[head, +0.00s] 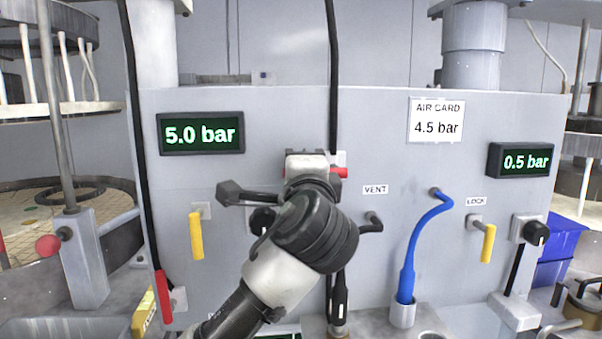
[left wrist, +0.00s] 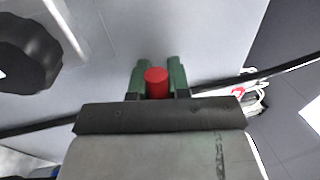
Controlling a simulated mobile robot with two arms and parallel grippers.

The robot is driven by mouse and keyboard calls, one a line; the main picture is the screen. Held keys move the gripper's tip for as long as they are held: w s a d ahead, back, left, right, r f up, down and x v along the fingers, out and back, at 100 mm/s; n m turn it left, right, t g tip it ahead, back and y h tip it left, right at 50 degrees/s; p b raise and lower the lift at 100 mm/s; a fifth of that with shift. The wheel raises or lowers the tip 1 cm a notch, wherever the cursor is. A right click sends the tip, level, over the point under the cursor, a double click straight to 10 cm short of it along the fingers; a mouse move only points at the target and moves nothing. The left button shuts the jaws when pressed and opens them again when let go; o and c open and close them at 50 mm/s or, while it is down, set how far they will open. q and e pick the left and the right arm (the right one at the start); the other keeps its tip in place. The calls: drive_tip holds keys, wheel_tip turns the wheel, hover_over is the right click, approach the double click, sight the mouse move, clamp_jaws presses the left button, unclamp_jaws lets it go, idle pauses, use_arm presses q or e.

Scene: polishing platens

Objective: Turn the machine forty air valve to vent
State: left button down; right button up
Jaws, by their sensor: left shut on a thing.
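A red valve handle (head: 340,172) shows at the lower end of a black hose on the grey panel, lying roughly level and partly hidden behind my left wrist. My left gripper (left wrist: 157,84) has its green fingers shut on this red handle (left wrist: 156,76), which shows end-on between them in the left wrist view. In the head view my arm hides the fingertips. A VENT label (head: 375,189) sits to the lower right of the handle. Whether this valve belongs to machine forty cannot be told; no such number is readable. My right gripper is not in view.
Displays read 5.0 bar (head: 201,133) and 0.5 bar (head: 521,160); a card (head: 436,121) reads 4.5 bar. Yellow levers (head: 196,236), a blue hose (head: 413,245) and another red handle (head: 162,296) are nearby. A black knob (left wrist: 27,54) is close to the gripper.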

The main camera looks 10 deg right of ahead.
use_arm(q)
drive_tip(key=shift+f+n, duration=0.2)
drive_tip(key=shift+n, duration=0.1)
drive_tip(key=c, duration=1.1)
unclamp_jaws()
drive_tip(key=shift+s, duration=0.1)
drive_tip(key=s+b, duration=0.1)
drive_tip(key=s, duration=0.2)
drive_tip(key=s+f+b, duration=0.1)
drive_tip(key=s, duration=0.3)
drive_tip(key=s+f+b, duration=0.1)
drive_tip(key=s, duration=0.2)
drive_tip(key=shift+s, duration=0.25)
drive_tip(key=shift+f, duration=0.1)
